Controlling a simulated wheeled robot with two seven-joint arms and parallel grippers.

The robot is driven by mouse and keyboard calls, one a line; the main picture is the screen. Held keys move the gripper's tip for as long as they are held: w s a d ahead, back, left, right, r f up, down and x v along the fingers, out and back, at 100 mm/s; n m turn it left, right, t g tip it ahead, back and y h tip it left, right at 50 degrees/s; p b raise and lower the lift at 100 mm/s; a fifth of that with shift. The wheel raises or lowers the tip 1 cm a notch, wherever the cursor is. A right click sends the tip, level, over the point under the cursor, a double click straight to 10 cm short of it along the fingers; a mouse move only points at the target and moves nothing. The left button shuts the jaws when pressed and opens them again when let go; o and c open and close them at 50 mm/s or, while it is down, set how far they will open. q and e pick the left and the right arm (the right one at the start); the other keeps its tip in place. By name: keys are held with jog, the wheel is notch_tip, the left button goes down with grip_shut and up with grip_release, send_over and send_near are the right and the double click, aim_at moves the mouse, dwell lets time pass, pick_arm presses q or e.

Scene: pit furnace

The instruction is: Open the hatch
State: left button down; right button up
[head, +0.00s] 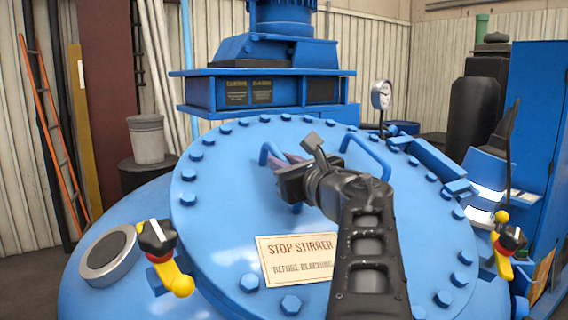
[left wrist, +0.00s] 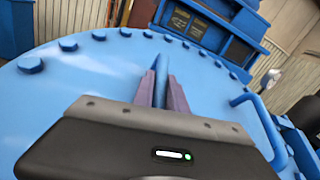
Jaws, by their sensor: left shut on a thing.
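The hatch (head: 215,210) is a large round blue lid with bolts around its rim, and it looks closed. It also fills much of the left wrist view (left wrist: 60,95). Two bent blue bar handles stand on it, the left handle (head: 264,153) and the right handle (head: 368,148). My left gripper (head: 290,163) is at the left handle. In the left wrist view its two fingers (left wrist: 163,88) are shut on a blue bar of that handle, one on each side. The gripper hides part of the handle. My right gripper is not in view.
Clamps with black knobs and yellow ends flank the lid, at left (head: 160,248) and right (head: 506,245). A stop-stirrer sign (head: 290,258) is on the lid. The blue stirrer housing (head: 262,88) stands behind it. A gauge (head: 381,95) and a hinge arm (head: 432,158) are at right.

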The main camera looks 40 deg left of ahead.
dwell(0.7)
pick_arm(q)
jog(key=w+d+r+p, duration=0.2)
jog(key=d+r+p, duration=0.3)
jog(key=r, duration=0.5)
jog(key=w+d+r+p, duration=0.3)
jog(key=d+r+p, duration=0.2)
jog(key=r, duration=0.6)
jog(key=shift+d, duration=0.55)
